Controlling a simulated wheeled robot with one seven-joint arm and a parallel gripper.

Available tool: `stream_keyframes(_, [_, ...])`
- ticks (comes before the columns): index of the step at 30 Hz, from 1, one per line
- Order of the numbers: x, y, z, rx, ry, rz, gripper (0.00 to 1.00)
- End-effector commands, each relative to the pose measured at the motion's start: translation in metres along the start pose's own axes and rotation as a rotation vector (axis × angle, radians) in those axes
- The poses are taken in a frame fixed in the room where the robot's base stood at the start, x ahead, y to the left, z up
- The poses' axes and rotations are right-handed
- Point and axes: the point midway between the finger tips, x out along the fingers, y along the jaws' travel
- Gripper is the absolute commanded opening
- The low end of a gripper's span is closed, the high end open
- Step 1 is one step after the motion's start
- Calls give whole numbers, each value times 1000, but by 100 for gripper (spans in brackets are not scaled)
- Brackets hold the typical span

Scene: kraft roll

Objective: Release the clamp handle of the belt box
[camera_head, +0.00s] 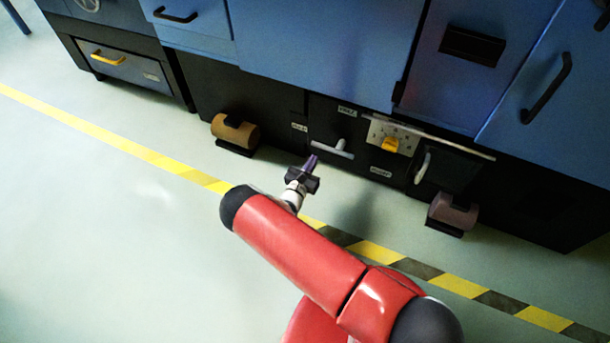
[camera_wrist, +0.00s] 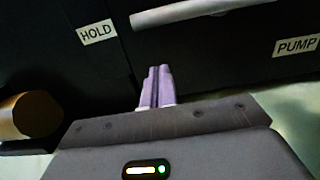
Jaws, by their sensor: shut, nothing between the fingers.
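My gripper (camera_head: 311,163) has purple fingers, shut and empty, in front of the dark lower panel of the blue machine. In the wrist view the closed fingers (camera_wrist: 158,88) point at the black panel, just below and left of a pale grey bar handle (camera_wrist: 195,11). That bar handle (camera_head: 332,148) lies slightly tilted on the panel in the head view, a little right of my fingertips and apart from them. A whitish curved handle (camera_head: 423,168) stands further right. I cannot tell which one is the belt box's clamp handle.
A "HOLD" label (camera_wrist: 98,30) and a "PUMP" label (camera_wrist: 297,46) flank the bar handle. A yellow knob (camera_head: 390,145) sits on a perforated plate. A tan roll (camera_head: 236,130) and a brownish roll (camera_head: 453,214) jut out low. The floor at left is clear.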

Motion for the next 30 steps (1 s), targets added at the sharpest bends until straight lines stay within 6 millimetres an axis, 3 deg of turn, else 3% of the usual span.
stream_keyframes(1, [0,3,13,4,-1,2,0])
stream_keyframes(7, [4,2,32,2,0,2,0])
stream_keyframes(21, [5,3,35,5,0,2,0])
stream_keyframes(30, [2,13,39,58,0,1,0])
